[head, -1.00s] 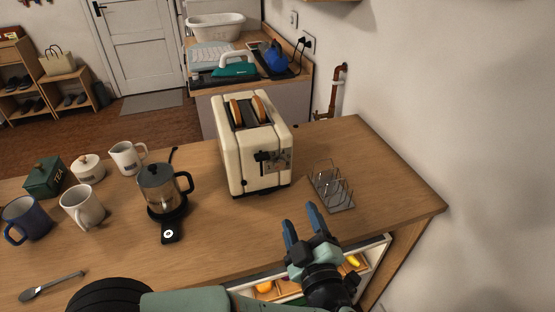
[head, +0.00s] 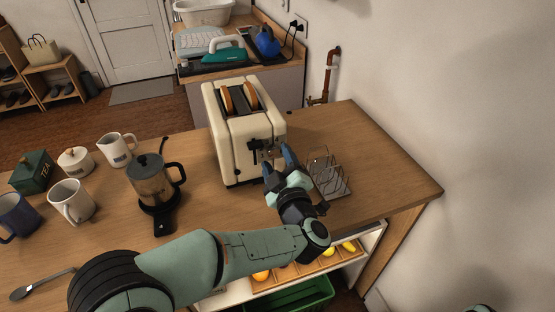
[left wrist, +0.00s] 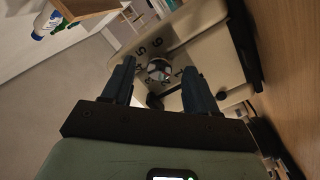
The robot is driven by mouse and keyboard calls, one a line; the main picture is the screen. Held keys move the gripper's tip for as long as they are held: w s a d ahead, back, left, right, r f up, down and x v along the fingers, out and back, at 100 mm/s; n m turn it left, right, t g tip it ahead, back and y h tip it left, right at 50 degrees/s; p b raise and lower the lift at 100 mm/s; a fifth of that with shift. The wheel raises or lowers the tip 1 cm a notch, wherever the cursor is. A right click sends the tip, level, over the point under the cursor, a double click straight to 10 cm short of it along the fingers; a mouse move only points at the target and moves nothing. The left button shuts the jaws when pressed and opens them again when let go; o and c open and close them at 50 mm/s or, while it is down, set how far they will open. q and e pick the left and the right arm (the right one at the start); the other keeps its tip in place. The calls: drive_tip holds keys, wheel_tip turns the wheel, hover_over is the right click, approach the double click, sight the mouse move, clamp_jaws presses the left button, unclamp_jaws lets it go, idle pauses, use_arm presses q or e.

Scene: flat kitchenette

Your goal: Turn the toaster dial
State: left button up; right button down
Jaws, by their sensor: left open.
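The cream toaster (head: 232,130) stands on the wooden counter with two bread slices (head: 238,97) in its top slots. My left gripper (head: 280,162) is open, close in front of the toaster's control end. In the left wrist view, the round dial (left wrist: 159,69) with numbers around it shows between the two fingers (left wrist: 160,82), beyond their tips. The fingers look apart from the dial, though the exact gap is hard to tell. In the head view the gripper partly hides the dial. A dark lever (head: 225,146) sits left of it.
A wire toast rack (head: 330,176) stands right beside my left gripper. A glass coffee press (head: 155,182) is left of the toaster, with mugs (head: 72,201) and a green tea tin (head: 33,172) further left. The counter's right end is clear.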

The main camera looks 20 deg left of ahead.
use_arm(q)
drive_tip(key=shift+w+a, duration=0.15)
drive_tip(key=shift+w, duration=0.15)
